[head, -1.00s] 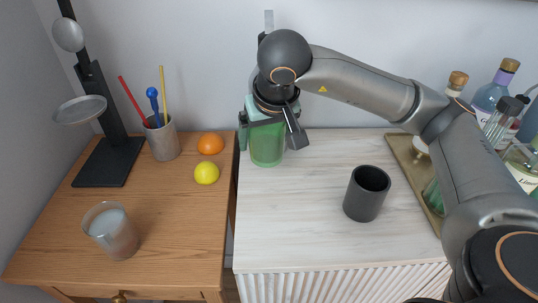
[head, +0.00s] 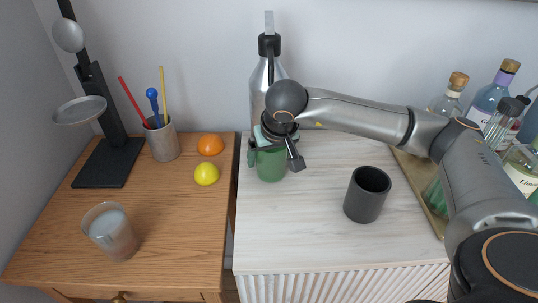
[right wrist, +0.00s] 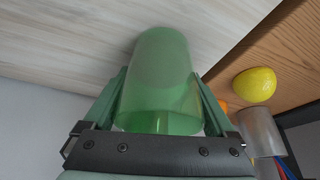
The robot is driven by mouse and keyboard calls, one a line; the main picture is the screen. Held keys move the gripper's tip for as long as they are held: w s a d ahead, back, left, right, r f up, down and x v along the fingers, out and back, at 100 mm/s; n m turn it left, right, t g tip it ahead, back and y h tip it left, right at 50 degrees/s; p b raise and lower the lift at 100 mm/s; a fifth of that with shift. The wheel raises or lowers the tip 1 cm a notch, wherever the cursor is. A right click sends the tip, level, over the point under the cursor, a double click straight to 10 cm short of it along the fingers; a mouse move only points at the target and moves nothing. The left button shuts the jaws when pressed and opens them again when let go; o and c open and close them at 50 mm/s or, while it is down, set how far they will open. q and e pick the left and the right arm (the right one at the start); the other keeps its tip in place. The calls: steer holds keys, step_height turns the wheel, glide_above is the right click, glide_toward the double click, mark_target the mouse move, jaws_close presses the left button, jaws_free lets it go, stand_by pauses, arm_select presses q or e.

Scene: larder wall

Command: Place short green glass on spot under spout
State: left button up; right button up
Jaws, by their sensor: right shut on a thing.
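My right gripper (head: 274,160) is shut on the short green glass (head: 271,167), a translucent green tumbler. It holds the glass upright in front of the silver bottle (head: 262,92) with a black top, at the back left of the pale counter. In the right wrist view the glass (right wrist: 160,75) sits between both fingers. I cannot tell whether its base touches the counter. A spout is not clear, and a marked spot under it cannot be made out, as my arm covers that area. My left gripper is not in view.
A dark grey cup (head: 367,196) stands mid-counter on the pale counter (head: 300,235). A tray (head: 418,182) with several bottles is at right. The wooden table (head: 170,230) at left holds a lemon (head: 206,173), an orange (head: 210,144), a glass (head: 110,232) and a utensil cup (head: 162,140).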

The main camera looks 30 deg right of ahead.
mark_target(276, 153)
steer(key=o, duration=1.4)
steer(key=shift+o, duration=0.2)
steer(key=shift+s+r, duration=0.1)
steer(key=shift+r, duration=0.35)
steer(key=v, duration=1.1)
steer(key=shift+s+p, duration=0.15)
steer(key=shift+p, duration=0.25)
steer(key=shift+a, duration=0.1)
